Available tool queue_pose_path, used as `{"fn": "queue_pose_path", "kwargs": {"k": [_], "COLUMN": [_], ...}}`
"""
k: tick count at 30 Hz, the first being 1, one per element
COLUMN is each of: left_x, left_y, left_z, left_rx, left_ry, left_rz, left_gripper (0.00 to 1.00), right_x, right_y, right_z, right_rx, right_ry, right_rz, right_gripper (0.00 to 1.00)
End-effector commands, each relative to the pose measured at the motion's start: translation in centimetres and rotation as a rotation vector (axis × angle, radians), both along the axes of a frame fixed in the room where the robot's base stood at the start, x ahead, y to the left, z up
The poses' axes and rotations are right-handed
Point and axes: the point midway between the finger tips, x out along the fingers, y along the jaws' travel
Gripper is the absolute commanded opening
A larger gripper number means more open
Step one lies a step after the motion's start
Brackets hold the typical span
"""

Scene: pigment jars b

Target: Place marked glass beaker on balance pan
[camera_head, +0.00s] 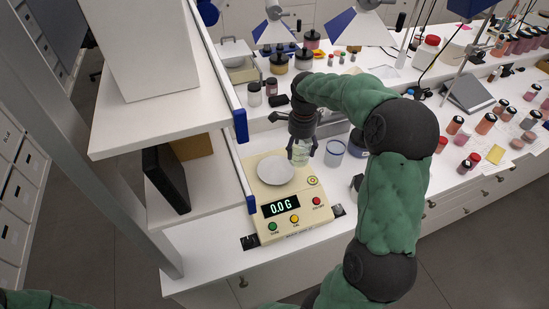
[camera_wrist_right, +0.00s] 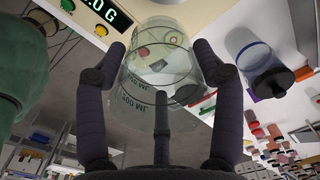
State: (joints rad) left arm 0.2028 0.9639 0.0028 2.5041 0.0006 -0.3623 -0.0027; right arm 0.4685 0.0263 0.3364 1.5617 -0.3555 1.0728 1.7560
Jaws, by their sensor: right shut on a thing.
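The marked glass beaker (camera_head: 301,151) is clear and hangs in my right gripper (camera_head: 303,146), just behind and to the right of the balance pan. In the right wrist view my right gripper (camera_wrist_right: 160,68) has its fingers around the beaker (camera_wrist_right: 150,92), whose dark volume markings show on its wall. The balance pan (camera_head: 275,179) is a round white plate with nothing on it. It sits on the cream balance (camera_head: 310,211), whose display (camera_head: 281,206) reads 0.0 G. The beaker appears apart from the pan. My left gripper is out of view.
A blue-rimmed glass vessel (camera_head: 334,153) stands right of the held beaker, and a dark-lidded jar (camera_head: 357,143) is close by. A shelf unit (camera_head: 165,126) with a blue-edged panel rises left of the balance. Several pigment jars (camera_head: 486,123) stand at the right.

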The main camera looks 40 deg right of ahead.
Motion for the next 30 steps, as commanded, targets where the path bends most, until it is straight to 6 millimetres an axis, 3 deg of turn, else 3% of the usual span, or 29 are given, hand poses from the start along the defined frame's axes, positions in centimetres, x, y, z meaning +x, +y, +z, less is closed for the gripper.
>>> {"fn": "queue_pose_path", "kwargs": {"k": [6, 12, 22, 30], "left_x": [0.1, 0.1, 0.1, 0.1], "left_y": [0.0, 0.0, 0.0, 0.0], "left_z": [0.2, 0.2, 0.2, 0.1], "left_rx": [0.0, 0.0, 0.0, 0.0], "left_ry": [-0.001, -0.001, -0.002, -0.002], "left_rz": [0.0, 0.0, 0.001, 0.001], "left_gripper": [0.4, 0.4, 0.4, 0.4], "right_x": [4.3, 6.7, 8.2, 8.4], "right_y": [1.6, 2.4, 2.9, 2.9], "right_z": [-2.4, -5.5, -7.4, -10.6], "right_rx": [0.001, -0.001, -0.001, -0.001], "right_ry": [0.002, 0.0, -0.001, 0.0], "right_rz": [0.005, 0.003, 0.003, 0.002], "right_gripper": [0.32, 0.32, 0.32, 0.32]}}
